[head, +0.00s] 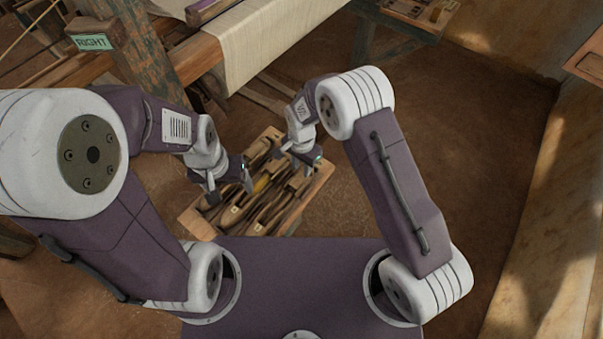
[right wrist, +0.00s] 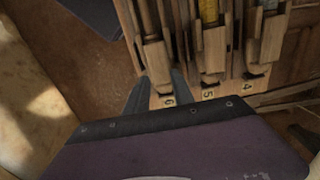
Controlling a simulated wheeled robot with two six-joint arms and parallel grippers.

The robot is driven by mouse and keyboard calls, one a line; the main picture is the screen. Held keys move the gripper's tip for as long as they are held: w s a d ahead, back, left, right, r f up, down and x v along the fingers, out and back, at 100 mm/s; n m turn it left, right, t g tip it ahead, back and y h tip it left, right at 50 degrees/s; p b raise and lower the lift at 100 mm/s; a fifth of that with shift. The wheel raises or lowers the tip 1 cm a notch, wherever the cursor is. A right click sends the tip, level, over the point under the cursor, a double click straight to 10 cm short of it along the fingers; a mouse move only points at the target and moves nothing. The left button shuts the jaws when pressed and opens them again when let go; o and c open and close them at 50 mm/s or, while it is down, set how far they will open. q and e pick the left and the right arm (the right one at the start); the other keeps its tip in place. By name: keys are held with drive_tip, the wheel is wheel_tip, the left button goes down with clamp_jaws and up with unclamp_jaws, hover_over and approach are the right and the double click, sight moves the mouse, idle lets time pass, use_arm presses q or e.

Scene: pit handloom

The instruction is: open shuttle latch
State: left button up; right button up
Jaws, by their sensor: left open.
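A wooden rack (head: 203,229) with several boat-shaped wooden shuttles (head: 261,205) in its slots lies in front of my base. One shuttle carries yellow yarn (head: 261,184), which also shows in slot 5 in the right wrist view (right wrist: 208,12). My left gripper (head: 230,190) is open over the rack's left part, its fingers apart. My right gripper (head: 296,162) is at the rack's far right end. In the right wrist view its two grey fingers stand apart on either side of the slot 6 label (right wrist: 168,101), near the end of a shuttle (right wrist: 157,68). I cannot make out a latch.
The loom's wooden post with a sign reading RIGHT (head: 92,42) stands at the upper left. Pale cloth (head: 275,30) stretches over the loom beam behind the rack. A plastered wall (head: 540,240) runs along the right. The brown floor (head: 460,130) right of my right arm is clear.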

sight(302, 176)
wheel_tip(302, 176, down, 4)
drive_tip(key=shift+f, duration=0.25)
drive_tip(key=shift+a, duration=0.1)
clamp_jaws()
drive_tip(key=n, duration=0.9)
drive_tip(key=shift+d+n, duration=0.25)
drive_tip(key=shift+n, duration=0.05)
drive_tip(key=n, duration=0.4)
drive_tip(key=shift+d, duration=0.1)
drive_tip(key=shift+n, duration=2.1)
